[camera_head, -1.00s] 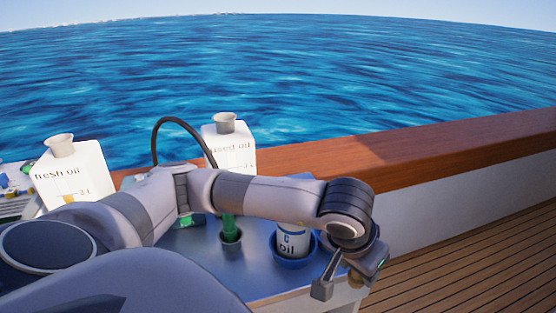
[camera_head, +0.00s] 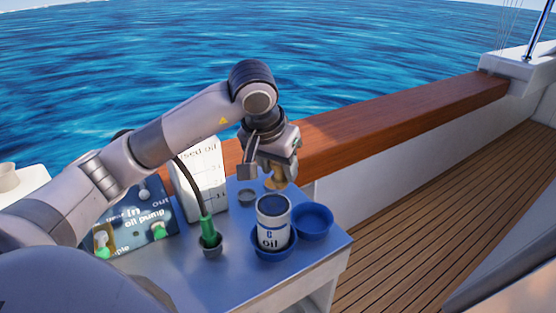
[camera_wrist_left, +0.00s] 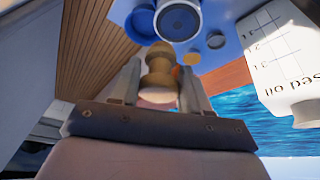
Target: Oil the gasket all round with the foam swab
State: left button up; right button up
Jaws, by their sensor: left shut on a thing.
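My left gripper (camera_head: 268,172) is shut on a tan, wooden-looking knobbed handle, taken as the foam swab (camera_wrist_left: 160,66). It holds it in the air above the far part of the table, beyond the oil filter; no foam tip can be made out. The white filter (camera_head: 272,234), marked "oil", stands upright in a blue cup. Its dark round top with a ring at the edge, where the gasket (camera_head: 273,195) seems to be, faces up. That top also shows in the left wrist view (camera_wrist_left: 179,20), apart from the swab. My right gripper is not in view.
An empty blue bowl (camera_head: 313,221) stands right of the filter. A small grey cup (camera_head: 247,196) is behind it. A green nozzle (camera_head: 206,229) on a black hose stands left. The used oil container (camera_head: 203,178) and pump panel (camera_head: 135,218) are farther left. A wooden rail (camera_head: 400,118) runs behind.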

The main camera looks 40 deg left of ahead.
aim_at(277, 181)
pick_arm(q)
notch_tip(277, 181, down, 3)
jog(key=shift+r, duration=0.1)
jog(key=shift+f+b, duration=0.95)
jog(key=shift+f, duration=0.05)
